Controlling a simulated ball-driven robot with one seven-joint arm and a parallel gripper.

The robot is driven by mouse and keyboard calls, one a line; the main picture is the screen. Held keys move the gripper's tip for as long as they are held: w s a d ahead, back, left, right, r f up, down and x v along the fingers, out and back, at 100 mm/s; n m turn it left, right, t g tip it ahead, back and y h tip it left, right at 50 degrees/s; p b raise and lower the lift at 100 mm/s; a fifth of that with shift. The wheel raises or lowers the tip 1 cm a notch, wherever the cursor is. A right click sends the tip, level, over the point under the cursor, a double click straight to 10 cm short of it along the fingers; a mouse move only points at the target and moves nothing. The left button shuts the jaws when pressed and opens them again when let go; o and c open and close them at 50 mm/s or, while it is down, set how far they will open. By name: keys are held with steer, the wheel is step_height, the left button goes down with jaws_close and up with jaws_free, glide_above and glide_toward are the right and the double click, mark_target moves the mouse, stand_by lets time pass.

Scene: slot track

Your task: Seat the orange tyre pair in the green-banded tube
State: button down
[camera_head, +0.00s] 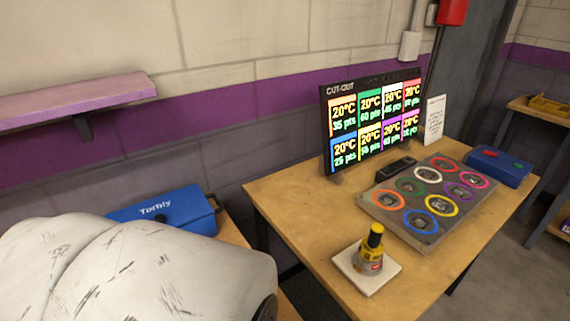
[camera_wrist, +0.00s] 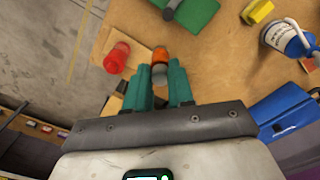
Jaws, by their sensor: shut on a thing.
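In the wrist view my gripper (camera_wrist: 161,80) has teal fingers closed around a small piece with an orange top and grey lower part, which looks like the orange tyre pair (camera_wrist: 160,54). Its lower part is partly hidden between the fingers. In the head view the green-banded tube (camera_head: 410,178) is a green ring with a dark centre in a grey multi-ring block (camera_head: 394,228) on the table. The gripper does not show in the head view, and the green-banded tube is not seen in the wrist view.
A lit screen (camera_head: 373,118) stands behind the ring block. A yellow-and-grey item (camera_head: 375,242) sits on a white plate at the table's front. A blue box (camera_head: 500,165) is at right. The wrist view shows a red piece (camera_wrist: 117,58) beside the held one and a bottle (camera_wrist: 287,39).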

steer(key=w+d+f, duration=0.1)
steer(key=w+f, duration=0.1)
steer(key=f, duration=0.1)
steer(key=w+d+f, duration=0.2)
steer(key=w+f, duration=0.1)
steer(key=f, duration=0.1)
steer(key=w+d+f, duration=0.1)
steer(key=w+f, duration=0.2)
steer(key=shift+w+d+f+b, duration=0.2)
steer(key=shift+w+d+b, duration=0.05)
steer(key=shift+d+b, duration=0.1)
steer(key=shift+f, duration=0.35)
steer(key=shift+f, duration=0.2)
steer(key=c, duration=1)
jaws_free()
steer(key=shift+r, duration=0.1)
